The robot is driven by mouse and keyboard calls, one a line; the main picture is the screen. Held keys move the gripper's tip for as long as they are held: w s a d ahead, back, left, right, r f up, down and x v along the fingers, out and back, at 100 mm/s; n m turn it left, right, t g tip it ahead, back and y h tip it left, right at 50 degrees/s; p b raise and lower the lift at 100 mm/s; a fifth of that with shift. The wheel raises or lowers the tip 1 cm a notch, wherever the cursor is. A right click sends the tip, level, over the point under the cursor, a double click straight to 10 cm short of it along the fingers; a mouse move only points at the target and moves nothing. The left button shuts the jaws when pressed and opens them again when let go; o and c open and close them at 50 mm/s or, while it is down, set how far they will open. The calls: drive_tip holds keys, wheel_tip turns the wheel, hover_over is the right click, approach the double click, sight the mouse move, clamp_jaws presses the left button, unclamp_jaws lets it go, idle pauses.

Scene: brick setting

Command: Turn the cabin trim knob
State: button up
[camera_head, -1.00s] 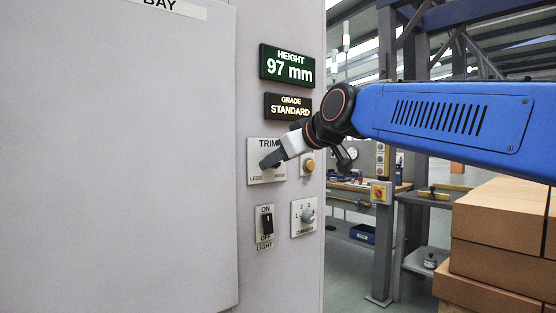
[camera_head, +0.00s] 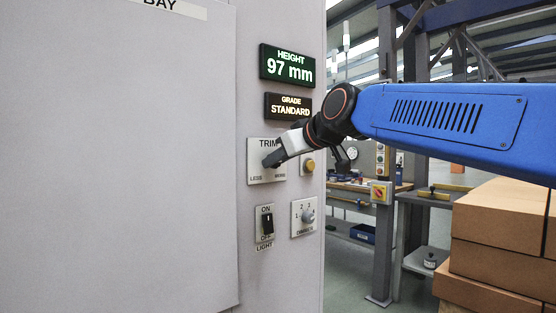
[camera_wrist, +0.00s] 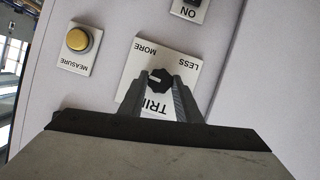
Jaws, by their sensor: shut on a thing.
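The trim knob (camera_wrist: 157,78) is a dark knob with a pale pointer mark, on a white plate (camera_head: 255,176) labelled TRIM, LESS and MORE on the grey cabinet. My gripper (camera_head: 270,162) reaches in from the right, its fingertips at the knob; the head view hides most of the knob behind them. In the wrist view my gripper's two dark fingers (camera_wrist: 163,86) are shut on the knob, one at each side. The HEIGHT display (camera_head: 287,66) above reads 97 mm. The GRADE display (camera_head: 288,106) reads STANDARD.
A yellow MEASURE button (camera_head: 310,165) sits just right of the trim plate. Below are a black ON/OFF light switch (camera_head: 267,224) and a numbered rotary knob (camera_head: 308,217). Brown boxes (camera_head: 500,225) stand at the right. A large grey panel (camera_head: 120,160) fills the left.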

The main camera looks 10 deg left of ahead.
drive_tip(key=m+g+y, duration=0.1)
drive_tip(key=m, duration=0.1)
drive_tip(key=m+g+y, duration=0.1)
drive_tip(key=m, duration=0.1)
drive_tip(key=m+g+y, duration=0.1)
drive_tip(key=m, duration=0.2)
drive_tip(key=shift+w+d+f+g+y, duration=0.15)
drive_tip(key=shift+w+d+g+y, duration=0.1)
drive_tip(key=shift+g+y, duration=0.05)
drive_tip(key=shift+m, duration=0.3)
idle(0.4)
drive_tip(key=o, duration=1.1)
drive_tip(key=shift+c, duration=0.2)
drive_tip(key=v, duration=1.7)
drive_tip(key=shift+d, duration=0.2)
